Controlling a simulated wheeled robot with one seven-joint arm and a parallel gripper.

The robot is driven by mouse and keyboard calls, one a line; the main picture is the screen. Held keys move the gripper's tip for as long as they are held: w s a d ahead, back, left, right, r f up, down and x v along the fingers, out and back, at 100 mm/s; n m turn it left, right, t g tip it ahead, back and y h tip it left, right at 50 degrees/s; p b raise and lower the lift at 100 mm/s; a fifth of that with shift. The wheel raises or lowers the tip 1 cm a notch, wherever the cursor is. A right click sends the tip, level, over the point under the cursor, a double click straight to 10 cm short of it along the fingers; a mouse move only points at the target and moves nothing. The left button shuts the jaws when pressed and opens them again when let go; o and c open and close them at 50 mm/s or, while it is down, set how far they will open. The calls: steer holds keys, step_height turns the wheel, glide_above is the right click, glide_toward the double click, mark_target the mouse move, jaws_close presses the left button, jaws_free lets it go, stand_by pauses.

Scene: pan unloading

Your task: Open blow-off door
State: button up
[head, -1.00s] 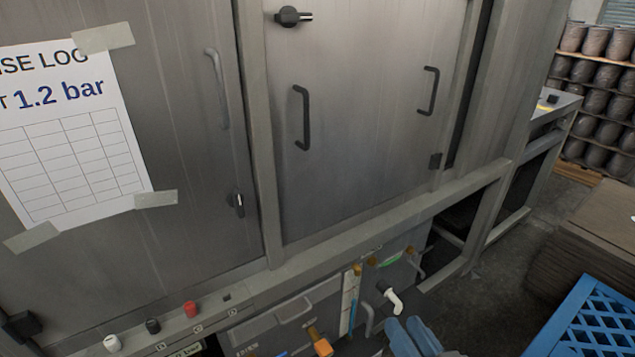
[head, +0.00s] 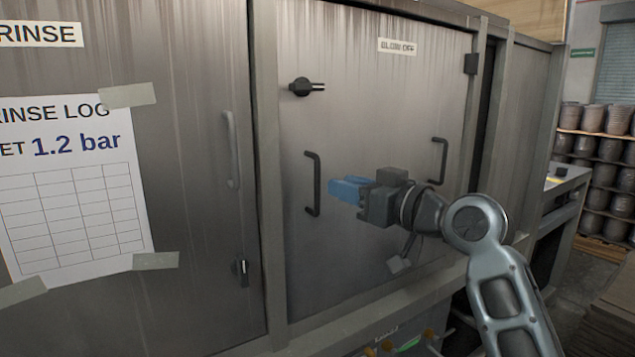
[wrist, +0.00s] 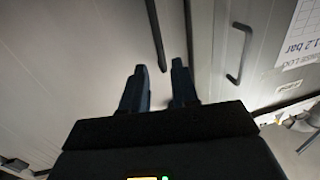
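The blow-off door (head: 375,120) is a grey metal panel with a "BLOW OFF" label (head: 397,46); it looks shut in its frame. It has a dark left handle (head: 312,183), a dark right handle (head: 439,160) and a black knob (head: 306,87) at upper left. My gripper (head: 334,189), with blue fingers, is just right of the left handle, pointing at it. In the wrist view its fingers (wrist: 160,70) are spread and empty. The dark left handle (wrist: 155,35) lies ahead, in line with the gap between them. No contact shows.
The rinse door (head: 190,100) on the left has a grey handle (head: 231,150), a small black latch (head: 241,271) and a taped log sheet (head: 75,190). A frame post (head: 268,180) stands between the doors. Stacked pots (head: 600,150) stand at far right.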

mark_target(319, 175)
steer(key=shift+r+p+x, duration=0.15)
steer(key=shift+p+x, duration=0.15)
steer(key=shift+x, duration=1.7)
steer(key=shift+r+p+x, duration=0.2)
steer(key=shift+p+x, duration=0.05)
steer(key=shift+x, duration=1.8)
steer(key=shift+c, duration=0.4)
jaws_close()
